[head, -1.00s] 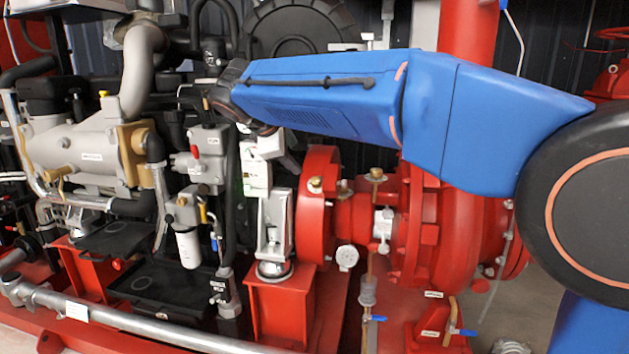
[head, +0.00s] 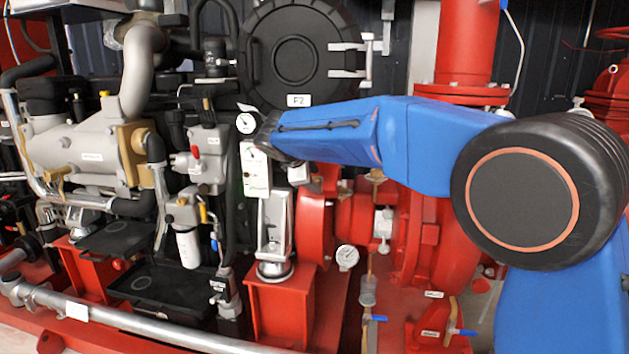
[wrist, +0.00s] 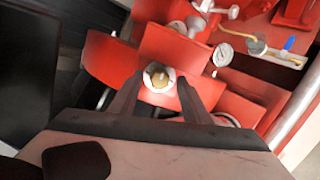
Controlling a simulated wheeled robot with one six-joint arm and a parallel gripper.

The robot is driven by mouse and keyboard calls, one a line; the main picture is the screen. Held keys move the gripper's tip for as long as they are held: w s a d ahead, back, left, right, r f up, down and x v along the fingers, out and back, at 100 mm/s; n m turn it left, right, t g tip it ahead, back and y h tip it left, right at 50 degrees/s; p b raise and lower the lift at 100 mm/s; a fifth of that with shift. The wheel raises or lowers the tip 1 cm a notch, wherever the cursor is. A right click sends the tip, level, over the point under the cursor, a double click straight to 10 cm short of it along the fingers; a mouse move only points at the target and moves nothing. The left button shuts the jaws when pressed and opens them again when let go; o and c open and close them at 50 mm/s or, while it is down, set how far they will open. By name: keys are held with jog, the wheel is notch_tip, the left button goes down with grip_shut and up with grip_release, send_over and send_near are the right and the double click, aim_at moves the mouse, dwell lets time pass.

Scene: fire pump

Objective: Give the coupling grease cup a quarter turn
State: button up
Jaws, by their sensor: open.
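The coupling grease cup (wrist: 158,73) is a small brass cap with a pale ring around it, on top of the red coupling guard (wrist: 112,62). In the wrist view it lies between the tips of my open gripper (wrist: 159,85), one dark finger to each side. A small gap shows on both sides, and nothing is held. I cannot tell how far down the fingers reach around it. In the head view the red guard (head: 313,228) shows below my blue arm. The arm hides the cup and the fingers there.
A round pressure gauge (head: 347,257) sits right of the guard; it also shows in the wrist view (wrist: 222,54). Another brass fitting (head: 376,175) lies farther right. A white-and-grey upright unit (head: 273,232) stands close left of the guard. A black round cover (head: 296,55) is behind.

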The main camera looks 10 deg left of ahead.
jog(key=shift+w+d+f, duration=0.1)
jog(key=shift+w+f, duration=0.25)
jog(key=shift+w, duration=0.05)
jog(key=c, duration=1.1)
jog(key=shift+o, duration=0.2)
jog(key=shift+m, duration=0.3)
jog(key=m, duration=0.4)
jog(key=shift+g, duration=0.4)
jog(key=m, duration=0.5)
jog(key=shift+g+y, duration=0.3)
jog(key=shift+g, duration=0.1)
jog(key=shift+m, duration=0.4)
